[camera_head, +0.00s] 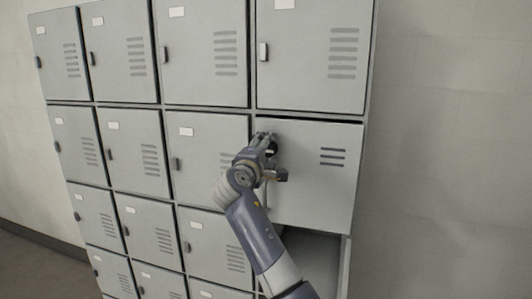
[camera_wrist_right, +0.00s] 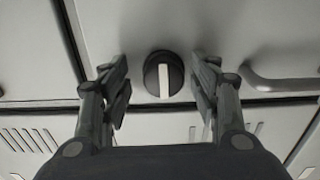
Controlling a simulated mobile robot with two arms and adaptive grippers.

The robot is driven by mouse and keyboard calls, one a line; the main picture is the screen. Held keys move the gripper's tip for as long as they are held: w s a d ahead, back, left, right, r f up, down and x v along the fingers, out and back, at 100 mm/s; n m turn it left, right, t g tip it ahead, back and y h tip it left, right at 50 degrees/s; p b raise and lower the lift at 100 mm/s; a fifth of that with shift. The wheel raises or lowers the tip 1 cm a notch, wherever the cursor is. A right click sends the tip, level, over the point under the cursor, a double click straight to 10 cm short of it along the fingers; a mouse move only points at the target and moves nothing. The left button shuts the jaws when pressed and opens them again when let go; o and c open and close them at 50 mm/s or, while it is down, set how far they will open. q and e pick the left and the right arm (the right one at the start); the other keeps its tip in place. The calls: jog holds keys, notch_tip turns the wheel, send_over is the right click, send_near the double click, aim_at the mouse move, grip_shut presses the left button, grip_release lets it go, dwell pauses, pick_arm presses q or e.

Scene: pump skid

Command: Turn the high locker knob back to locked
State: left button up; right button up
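The locker knob (camera_wrist_right: 164,75) is a round black dial with a white bar across it, in the middle of the right wrist view. It sits on a grey locker door (camera_head: 322,195) in the right column, which has only a few vent slots. My right gripper (camera_wrist_right: 163,80) is open, with one finger on each side of the knob and a visible gap to it on both sides. In the head view my right gripper (camera_head: 268,145) is at the upper left of this door and largely hides the knob. My left gripper is not in view.
Closed grey lockers with small handles fill the left and top, such as the top right locker (camera_head: 312,55). A compartment (camera_head: 312,262) below the knob's door looks open. A metal bar handle (camera_wrist_right: 280,84) is right of my fingers. Bare wall (camera_head: 450,150) stands at right.

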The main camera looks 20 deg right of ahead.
jog(key=shift+f, duration=0.2)
jog(key=v, duration=1.2)
jog(key=shift+w, duration=0.1)
